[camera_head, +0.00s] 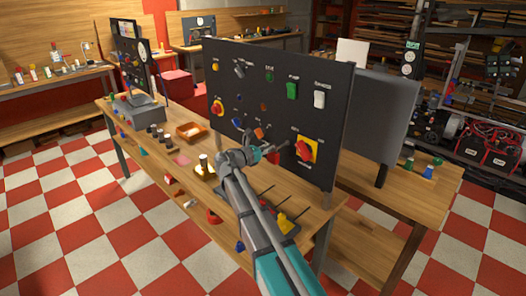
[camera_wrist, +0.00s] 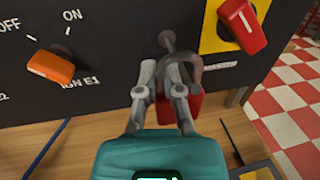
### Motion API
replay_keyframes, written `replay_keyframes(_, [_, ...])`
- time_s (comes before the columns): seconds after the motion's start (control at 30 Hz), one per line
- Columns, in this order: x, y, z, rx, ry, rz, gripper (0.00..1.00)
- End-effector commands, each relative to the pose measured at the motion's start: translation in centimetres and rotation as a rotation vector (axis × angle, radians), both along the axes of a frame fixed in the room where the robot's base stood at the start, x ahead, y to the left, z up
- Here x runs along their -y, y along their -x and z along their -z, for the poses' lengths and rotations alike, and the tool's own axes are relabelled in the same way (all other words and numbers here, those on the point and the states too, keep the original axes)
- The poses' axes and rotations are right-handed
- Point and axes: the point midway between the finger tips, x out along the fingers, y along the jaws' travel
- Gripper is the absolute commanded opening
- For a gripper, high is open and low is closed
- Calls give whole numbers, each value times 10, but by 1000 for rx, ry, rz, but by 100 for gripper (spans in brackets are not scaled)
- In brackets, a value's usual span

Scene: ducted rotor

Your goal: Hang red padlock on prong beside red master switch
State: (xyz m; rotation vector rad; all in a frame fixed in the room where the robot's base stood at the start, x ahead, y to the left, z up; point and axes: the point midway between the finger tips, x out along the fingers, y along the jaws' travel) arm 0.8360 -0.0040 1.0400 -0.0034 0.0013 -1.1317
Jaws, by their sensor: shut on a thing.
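The red padlock (camera_wrist: 196,104) shows at my gripper (camera_wrist: 161,70) in the wrist view, with its red body partly behind the right finger. Its grey shackle (camera_wrist: 205,76) curves up beside the fingers. My gripper is shut on the padlock. The prong (camera_wrist: 167,40), grey with a round end, sticks out of the black panel just above the fingers. The shackle is close to the prong; I cannot tell whether it is around it. The red master switch (camera_wrist: 241,22) sits on a yellow plate to the right. In the head view, my gripper (camera_head: 265,152) is left of the switch (camera_head: 304,150).
The black panel (camera_head: 330,80) stands on a wooden bench and carries several knobs and switches. An orange switch (camera_wrist: 50,66) is at left in the wrist view. Thin rods and a yellow item (camera_head: 285,223) lie on the bench below. A wooden tray (camera_head: 191,132) is farther left.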

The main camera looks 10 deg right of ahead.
Motion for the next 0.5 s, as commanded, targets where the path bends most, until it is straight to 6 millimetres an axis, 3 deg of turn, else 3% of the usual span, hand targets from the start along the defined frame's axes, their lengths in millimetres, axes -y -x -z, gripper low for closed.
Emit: replay_keyframes(0.5, [14,0,12,0,-2,12,0])
